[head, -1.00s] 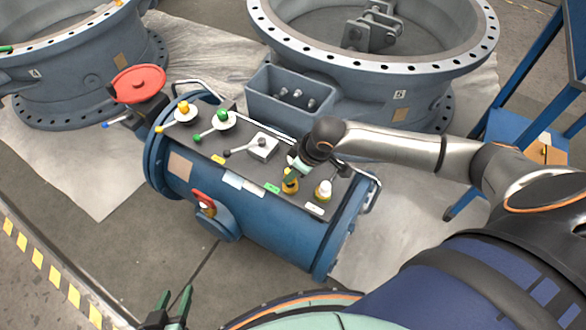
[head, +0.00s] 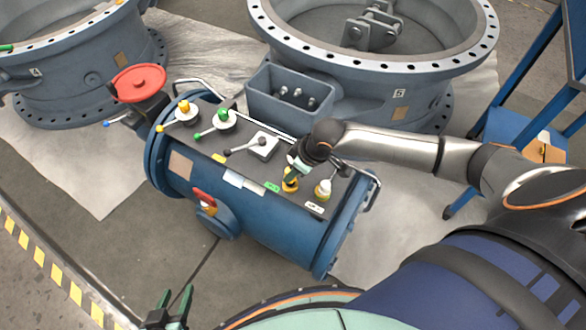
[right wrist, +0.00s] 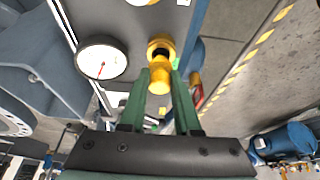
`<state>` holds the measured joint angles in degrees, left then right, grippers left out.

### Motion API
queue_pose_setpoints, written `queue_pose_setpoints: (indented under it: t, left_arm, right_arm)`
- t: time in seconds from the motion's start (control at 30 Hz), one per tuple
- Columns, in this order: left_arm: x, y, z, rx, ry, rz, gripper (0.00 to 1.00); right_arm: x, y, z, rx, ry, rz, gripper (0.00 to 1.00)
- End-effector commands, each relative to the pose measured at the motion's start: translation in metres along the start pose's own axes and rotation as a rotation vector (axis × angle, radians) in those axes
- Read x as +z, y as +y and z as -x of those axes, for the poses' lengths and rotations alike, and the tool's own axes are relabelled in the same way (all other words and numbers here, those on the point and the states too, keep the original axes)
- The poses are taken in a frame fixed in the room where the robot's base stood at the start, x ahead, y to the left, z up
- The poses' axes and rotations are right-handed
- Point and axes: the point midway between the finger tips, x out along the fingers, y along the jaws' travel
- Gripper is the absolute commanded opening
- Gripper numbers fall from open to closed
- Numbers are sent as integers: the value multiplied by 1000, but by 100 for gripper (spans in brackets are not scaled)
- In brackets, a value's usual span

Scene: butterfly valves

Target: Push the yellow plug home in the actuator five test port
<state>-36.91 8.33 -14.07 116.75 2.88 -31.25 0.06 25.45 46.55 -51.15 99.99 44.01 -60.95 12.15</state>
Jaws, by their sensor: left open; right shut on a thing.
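The yellow plug (right wrist: 160,80) sits between the green fingertips of my right gripper (right wrist: 160,82), which is shut on it. Just beyond it in the right wrist view is a yellow port (right wrist: 161,45) with a dark opening still partly visible. The plug's tip is at or very near the port mouth; I cannot tell how deep it sits. In the head view my right gripper (head: 293,171) is over the yellow port (head: 290,185) on the blue actuator's top plate, partly hiding it. My left gripper (head: 170,306) is open and empty at the bottom left, away from the actuator.
A lever valve (head: 258,147) is to the left. A round gauge (right wrist: 101,58) is beside the port in the right wrist view. A grey bin (head: 288,95) stands behind the actuator (head: 265,235).

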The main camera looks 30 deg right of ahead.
Motion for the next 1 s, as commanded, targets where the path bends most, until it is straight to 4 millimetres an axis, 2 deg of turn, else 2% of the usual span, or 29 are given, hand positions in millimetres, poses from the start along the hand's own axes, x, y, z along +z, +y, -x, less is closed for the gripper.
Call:
queue_pose_setpoints:
  t: [1.0]
  left_arm:
    - [-8, 1, 6, 1, 1, -1, 50]
  right_arm:
    - [1, 0, -2, 0, -1, -1, 0]
